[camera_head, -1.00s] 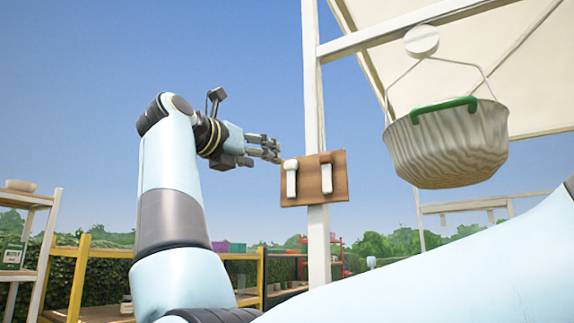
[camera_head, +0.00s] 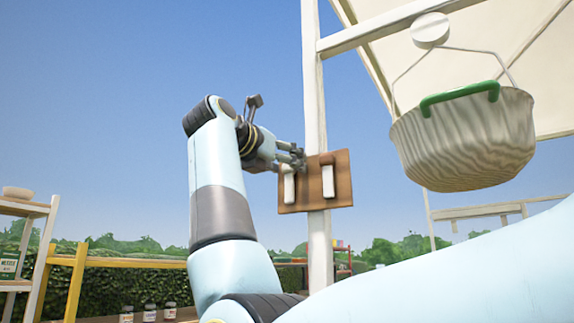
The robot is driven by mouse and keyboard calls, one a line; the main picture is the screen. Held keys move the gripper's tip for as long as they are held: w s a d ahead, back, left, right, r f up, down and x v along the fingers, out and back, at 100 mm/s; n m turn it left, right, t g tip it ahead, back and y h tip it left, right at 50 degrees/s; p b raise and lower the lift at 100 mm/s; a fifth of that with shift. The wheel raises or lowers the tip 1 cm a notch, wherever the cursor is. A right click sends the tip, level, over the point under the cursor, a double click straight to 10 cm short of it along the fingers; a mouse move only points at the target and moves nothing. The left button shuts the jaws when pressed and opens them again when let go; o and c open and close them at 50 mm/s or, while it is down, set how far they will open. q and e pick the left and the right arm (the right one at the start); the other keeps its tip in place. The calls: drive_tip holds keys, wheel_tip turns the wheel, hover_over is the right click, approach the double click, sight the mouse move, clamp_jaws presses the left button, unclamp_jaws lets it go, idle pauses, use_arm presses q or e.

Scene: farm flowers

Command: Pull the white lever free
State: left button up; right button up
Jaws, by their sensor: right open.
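A brown wooden board (camera_head: 340,190) is fixed to a white post. It carries two levers side by side. The left lever (camera_head: 289,187) is white, and its top is partly hidden by my gripper. The right lever (camera_head: 327,182) has a white handle and a brownish top. My right gripper (camera_head: 296,158) is open, with its fingers at the upper left of the board, over the top of the left lever. I cannot tell whether the fingers touch it. My left gripper is not in view.
A pale basket (camera_head: 465,145) with a green handle hangs from a white knob right of the board. The white post (camera_head: 316,90) stands behind the board. Shelves (camera_head: 25,208) stand at the far left, with several jars low down. Open sky lies left of the post.

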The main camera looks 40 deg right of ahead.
drive_tip(key=shift+c, duration=0.8)
clamp_jaws()
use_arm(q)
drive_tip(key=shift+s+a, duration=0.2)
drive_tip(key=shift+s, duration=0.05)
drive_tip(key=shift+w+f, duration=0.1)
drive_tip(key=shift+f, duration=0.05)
